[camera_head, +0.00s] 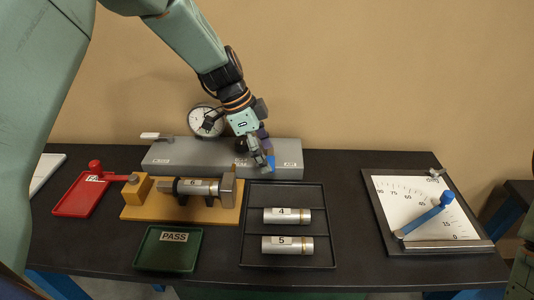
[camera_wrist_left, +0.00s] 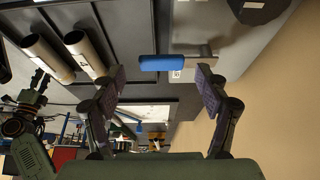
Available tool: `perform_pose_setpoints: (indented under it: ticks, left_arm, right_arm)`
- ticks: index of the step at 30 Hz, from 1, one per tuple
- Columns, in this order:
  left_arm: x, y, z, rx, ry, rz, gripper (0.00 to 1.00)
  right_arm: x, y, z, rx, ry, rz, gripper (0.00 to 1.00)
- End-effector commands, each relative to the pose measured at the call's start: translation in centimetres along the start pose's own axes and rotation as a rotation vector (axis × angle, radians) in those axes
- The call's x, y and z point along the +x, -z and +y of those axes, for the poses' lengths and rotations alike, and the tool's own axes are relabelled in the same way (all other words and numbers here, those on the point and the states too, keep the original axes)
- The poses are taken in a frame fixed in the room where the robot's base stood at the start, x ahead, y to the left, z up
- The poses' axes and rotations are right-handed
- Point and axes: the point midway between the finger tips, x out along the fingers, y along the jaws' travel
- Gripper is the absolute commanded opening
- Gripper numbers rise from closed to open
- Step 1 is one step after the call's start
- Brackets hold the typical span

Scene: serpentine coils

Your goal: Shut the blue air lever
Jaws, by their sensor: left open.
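The blue air lever (camera_head: 271,162) is at the right end of a long grey block (camera_head: 190,153) on the black table. In the left wrist view the lever (camera_wrist_left: 163,62) is a blue bar on a grey metal piece. My left gripper (camera_head: 263,158) is at the lever and partly covers it in the head view. In the left wrist view its open fingers (camera_wrist_left: 161,74) stand on either side of the lever, with nothing held between them; contact cannot be told. My right gripper (camera_wrist_left: 38,82) shows small at the left of the wrist view; its jaws are unclear.
A dial gauge (camera_head: 202,121) stands behind the block. In front are a yellow fixture (camera_head: 135,212) holding a cylinder, a black tray (camera_head: 255,225) with two cylinders, a green PASS tray (camera_head: 150,250) and a red tray (camera_head: 75,200). An angle plate (camera_head: 400,200) with a blue-handled arm lies right.

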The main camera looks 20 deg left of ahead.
Motion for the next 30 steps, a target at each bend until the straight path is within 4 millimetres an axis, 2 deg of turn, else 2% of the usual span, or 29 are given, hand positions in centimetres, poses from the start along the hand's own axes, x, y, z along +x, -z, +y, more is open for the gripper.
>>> perform_pose_setpoints:
  ticks: [4, 12, 30]
  left_arm:
    - [0.98, 0.03, -0.08, 0.0, -0.001, 0.0, 0.75]
    - [1.16, 0.1, -0.28, 0.0, 0.0, 0.0, 0.75]
    - [1.29, -0.03, -0.17, -0.001, -0.005, -0.001, 0.24]
  right_arm:
    - [-0.06, -0.02, 0.0, 0.0, 0.0, 0.0, 0.4]
    - [-0.05, -0.01, 0.0, 0.0, 0.0, 0.0, 0.4]
    - [-0.04, 0.0, 0.0, 0.0, 0.0, 0.0, 0.4]
